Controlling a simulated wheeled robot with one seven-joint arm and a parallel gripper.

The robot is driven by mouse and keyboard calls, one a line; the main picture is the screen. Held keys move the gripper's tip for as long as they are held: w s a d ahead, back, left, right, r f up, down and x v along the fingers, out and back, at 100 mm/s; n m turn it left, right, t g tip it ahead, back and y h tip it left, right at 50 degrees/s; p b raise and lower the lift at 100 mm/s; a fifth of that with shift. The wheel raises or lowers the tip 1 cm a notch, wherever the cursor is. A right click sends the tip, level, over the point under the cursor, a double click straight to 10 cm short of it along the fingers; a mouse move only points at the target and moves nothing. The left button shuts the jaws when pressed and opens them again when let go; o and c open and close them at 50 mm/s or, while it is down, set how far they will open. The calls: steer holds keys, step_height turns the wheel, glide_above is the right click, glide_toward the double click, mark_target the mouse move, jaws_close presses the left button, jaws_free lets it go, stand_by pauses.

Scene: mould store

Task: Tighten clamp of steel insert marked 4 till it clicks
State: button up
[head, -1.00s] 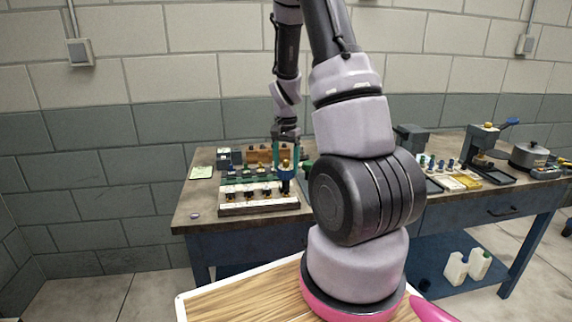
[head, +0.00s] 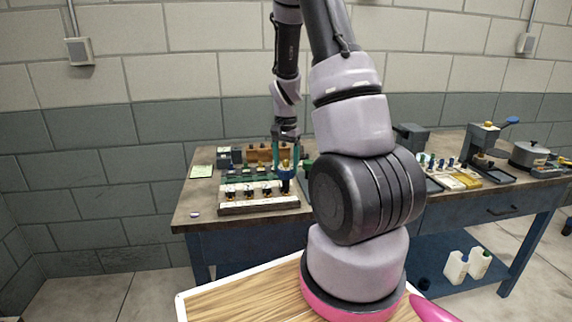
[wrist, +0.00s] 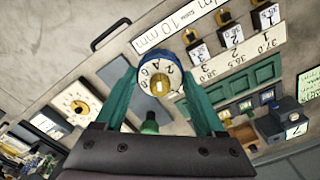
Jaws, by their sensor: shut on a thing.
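A long rack (head: 258,207) with a row of several steel inserts stands at the left of the bench. In the wrist view, inserts marked 1 (wrist: 265,18), 2 (wrist: 230,35) and 3 (wrist: 198,52) show black blocks with brass tops. My gripper (wrist: 160,84), with teal fingers, is shut on a blue round dial tool (wrist: 145,72) with a white numbered face and brass centre. The tool (head: 286,186) stands upright at the rack's right end in the head view. It covers the place beyond insert 3, so the 4 mark and clamp there are hidden.
Behind the rack are green blocks and a wooden holder (head: 258,154). A pale green note (head: 202,171) and a small blue-white piece (head: 195,214) lie to the left. A press (head: 484,140) and a pot (head: 528,154) stand at the right. Bare bench lies in front of the note.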

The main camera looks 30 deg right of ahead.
steer(key=shift+f, duration=0.95)
stand_by(0.3)
steer(key=o, duration=0.5)
steer(key=shift+c, duration=0.2)
steer(key=c, duration=0.6)
steer(key=m, duration=0.4)
steer(key=shift+m, duration=1)
